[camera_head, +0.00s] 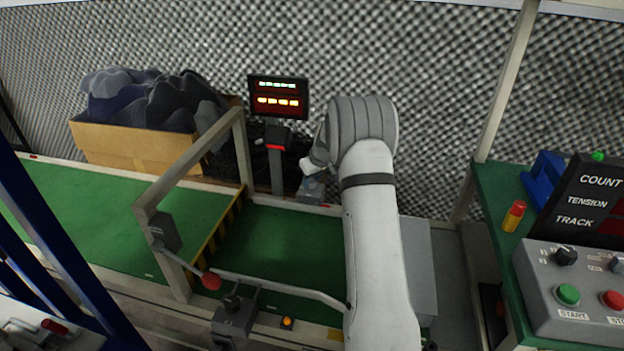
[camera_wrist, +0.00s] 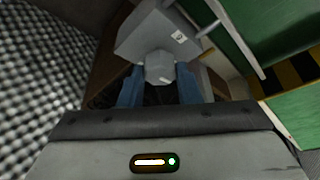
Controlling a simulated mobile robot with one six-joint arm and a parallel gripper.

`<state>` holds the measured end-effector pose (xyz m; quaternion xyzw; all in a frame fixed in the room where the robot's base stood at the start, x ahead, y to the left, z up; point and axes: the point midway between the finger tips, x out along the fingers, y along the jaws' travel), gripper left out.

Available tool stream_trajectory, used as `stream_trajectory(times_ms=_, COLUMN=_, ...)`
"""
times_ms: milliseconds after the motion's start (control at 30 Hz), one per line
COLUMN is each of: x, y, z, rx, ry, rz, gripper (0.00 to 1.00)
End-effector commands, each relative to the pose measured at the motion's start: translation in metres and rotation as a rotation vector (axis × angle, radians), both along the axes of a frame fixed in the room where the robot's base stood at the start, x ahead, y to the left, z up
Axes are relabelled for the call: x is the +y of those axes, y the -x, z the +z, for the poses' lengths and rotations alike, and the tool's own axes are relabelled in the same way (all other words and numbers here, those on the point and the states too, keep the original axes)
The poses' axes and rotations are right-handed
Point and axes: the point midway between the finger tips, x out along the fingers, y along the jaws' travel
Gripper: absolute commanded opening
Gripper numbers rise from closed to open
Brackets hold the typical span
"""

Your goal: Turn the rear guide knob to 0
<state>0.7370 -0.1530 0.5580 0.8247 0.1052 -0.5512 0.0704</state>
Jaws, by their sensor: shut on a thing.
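The rear guide knob (camera_wrist: 159,67) is a grey faceted knob on a grey block (camera_wrist: 165,33), seen in the wrist view. A small white mark shows low on its face. My gripper (camera_wrist: 160,75) has its two blue fingers on either side of the knob and is shut on it. In the head view the grey block (camera_head: 311,191) stands at the far edge of the green belt (camera_head: 290,235), with my gripper at it. My wrist hides most of the knob there. A small label is on the block, but the pointer's reading is too small to tell.
A display on a post (camera_head: 278,97) stands just left of my wrist. A frame (camera_head: 190,170) spans the belt. A front block with a dark knob (camera_head: 232,302) and a red-ended lever (camera_head: 211,281) are nearer. A control box (camera_head: 575,290) stands at right.

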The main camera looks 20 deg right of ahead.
Motion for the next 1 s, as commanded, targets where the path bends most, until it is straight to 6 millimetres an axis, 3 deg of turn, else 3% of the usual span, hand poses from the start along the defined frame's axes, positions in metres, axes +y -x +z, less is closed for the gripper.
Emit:
stream_trajectory(times_ms=200, x=-0.0002, y=0.0002, z=0.0000, rx=0.000, ry=0.000, rz=0.000, gripper=0.07)
stream_trajectory(times_ms=533, x=0.0003, y=0.0004, z=0.0028, rx=0.001, ry=0.000, rz=-0.057, gripper=0.07)
stream_trajectory(times_ms=1000, x=0.0028, y=0.0005, z=0.0040, rx=0.001, ry=0.002, rz=-0.425, gripper=0.07)
